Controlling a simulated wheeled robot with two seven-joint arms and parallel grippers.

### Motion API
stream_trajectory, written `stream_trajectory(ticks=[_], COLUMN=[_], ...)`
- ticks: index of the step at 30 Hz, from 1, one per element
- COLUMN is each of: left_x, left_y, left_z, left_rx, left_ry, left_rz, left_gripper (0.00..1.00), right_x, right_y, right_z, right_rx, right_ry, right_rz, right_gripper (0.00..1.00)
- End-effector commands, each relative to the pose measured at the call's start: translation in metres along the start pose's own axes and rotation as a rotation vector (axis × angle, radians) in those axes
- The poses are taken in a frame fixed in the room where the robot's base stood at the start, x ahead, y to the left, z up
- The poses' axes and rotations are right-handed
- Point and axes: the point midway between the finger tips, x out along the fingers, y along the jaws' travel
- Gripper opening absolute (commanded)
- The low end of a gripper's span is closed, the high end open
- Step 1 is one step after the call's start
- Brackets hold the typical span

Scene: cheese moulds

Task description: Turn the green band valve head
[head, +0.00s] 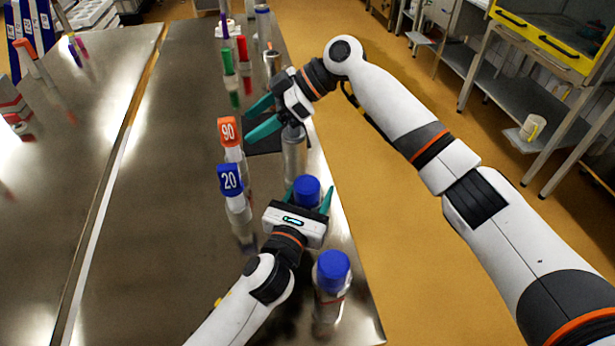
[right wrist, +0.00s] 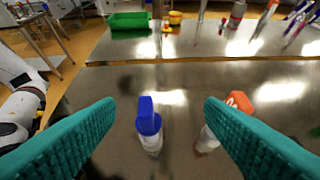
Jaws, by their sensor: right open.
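A green-topped upright piece (head: 228,62) stands toward the back of the steel table in the head view, beside a red-topped one (head: 243,50). I cannot tell for sure whether it is the green band valve head. My right gripper (head: 253,120) is open and empty, nearer than the green top and just beyond the orange 90 head (head: 229,131). In the right wrist view, the blue head (right wrist: 149,118) and orange head (right wrist: 240,101) show beyond the spread fingers. My left gripper (head: 308,199) has its fingers on either side of a blue-capped bottle (head: 306,189); contact is unclear.
The blue 20 head (head: 230,180) stands in front of the orange one. Another blue-capped bottle (head: 332,272) is near the table's right edge. A metal cylinder (head: 294,155) stands below my right wrist. The steel table (head: 170,190) is clear left of the heads.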

Motion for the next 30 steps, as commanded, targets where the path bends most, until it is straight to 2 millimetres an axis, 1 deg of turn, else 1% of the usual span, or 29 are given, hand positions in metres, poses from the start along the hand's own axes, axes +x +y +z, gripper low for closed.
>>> stream_trajectory(ticks=[1, 3, 5, 6, 8, 9, 11, 12, 13, 14, 15, 16, 17, 18, 20, 21, 22, 23, 24, 26, 27, 29, 30], left_x=[0.0, 0.0, 0.0, 0.0, 0.0, 0.0, 0.0, 0.0, 0.0, 0.0, 0.0, 0.0, 0.0, 0.0, 0.0, 0.0, 0.0, 0.0, 0.0, 0.0, 0.0, 0.0, 0.0], left_y=[-0.001, -0.001, -0.001, -0.001, -0.001, -0.001, -0.001, -0.001, -0.001, -0.001, -0.001, -0.001, -0.001, -0.001, -0.001, -0.001, -0.001, -0.001, -0.001, -0.001, -0.001, -0.001, 0.0], left_z=[0.001, 0.001, 0.001, 0.001, 0.001, 0.001, 0.001, 0.001, 0.001, 0.001, 0.001, 0.001, 0.001, 0.001, 0.001, 0.001, 0.001, 0.001, 0.001, 0.001, 0.001, 0.001, 0.001], left_rx=[0.002, 0.002, 0.002, 0.002, 0.002, 0.002, 0.002, 0.002, 0.002, 0.002, 0.001, 0.001, 0.001, 0.001, 0.001, 0.001, 0.001, 0.001, 0.001, 0.001, 0.001, 0.001, 0.001], left_ry=[-0.002, -0.002, -0.002, -0.002, -0.002, -0.001, -0.001, -0.001, -0.001, -0.001, -0.001, -0.001, -0.001, -0.001, -0.001, -0.001, -0.001, -0.001, -0.001, -0.001, -0.001, -0.001, -0.001], left_rz=[-0.002, -0.002, -0.002, -0.002, -0.002, -0.002, -0.001, -0.001, -0.001, -0.001, -0.001, -0.001, -0.001, -0.001, -0.001, -0.001, -0.001, -0.001, -0.001, -0.001, -0.001, -0.001, -0.001], left_gripper=[0.19, 0.19, 0.19, 0.19, 0.19, 0.19, 0.19, 0.19, 0.19, 0.19, 0.19, 0.19, 0.19, 0.19, 0.19, 0.19, 0.19, 0.19, 0.19, 0.19, 0.19, 0.19, 0.19], right_x=[-0.005, -0.017, -0.031, -0.042, -0.06, -0.071, -0.087, -0.097, -0.103, -0.108, -0.112, -0.114, -0.115, -0.113, -0.106, -0.099, -0.092, -0.085, -0.075, -0.058, -0.046, -0.031, -0.022], right_y=[-0.024, -0.056, -0.08, -0.094, -0.11, -0.116, -0.121, -0.119, -0.116, -0.111, -0.102, -0.093, -0.082, -0.066, -0.039, -0.019, -0.004, 0.011, 0.032, 0.06, 0.078, 0.101, 0.113], right_z=[0.006, 0.018, 0.033, 0.046, 0.07, 0.089, 0.119, 0.141, 0.157, 0.174, 0.196, 0.21, 0.225, 0.243, 0.264, 0.274, 0.279, 0.281, 0.282, 0.276, 0.266, 0.246, 0.228], right_rx=[-0.015, -0.049, -0.1, -0.144, -0.227, -0.293, -0.407, -0.491, -0.559, -0.63, -0.731, -0.808, -0.888, -0.995, -1.16, -1.271, -1.352, -1.431, -1.532, -1.675, -1.763, -1.875, -1.937], right_ry=[0.046, 0.084, 0.094, 0.09, 0.069, 0.045, -0.002, -0.04, -0.071, -0.105, -0.152, -0.186, -0.222, -0.27, -0.334, -0.372, -0.395, -0.416, -0.436, -0.448, -0.444, -0.414, -0.379], right_rz=[-0.143, -0.343, -0.508, -0.613, -0.759, -0.845, -0.958, -1.02, -1.059, -1.09, -1.12, -1.133, -1.138, -1.131, -1.092, -1.046, -1.003, -0.951, -0.871, -0.725, -0.613, -0.43, -0.3], right_gripper=[0.63, 0.63, 0.63, 0.63, 0.63, 0.63, 0.63, 0.63, 0.63, 0.63, 0.63, 0.63, 0.63, 0.63, 0.63, 0.63, 0.63, 0.63, 0.63, 0.63, 0.63, 0.63, 0.63])
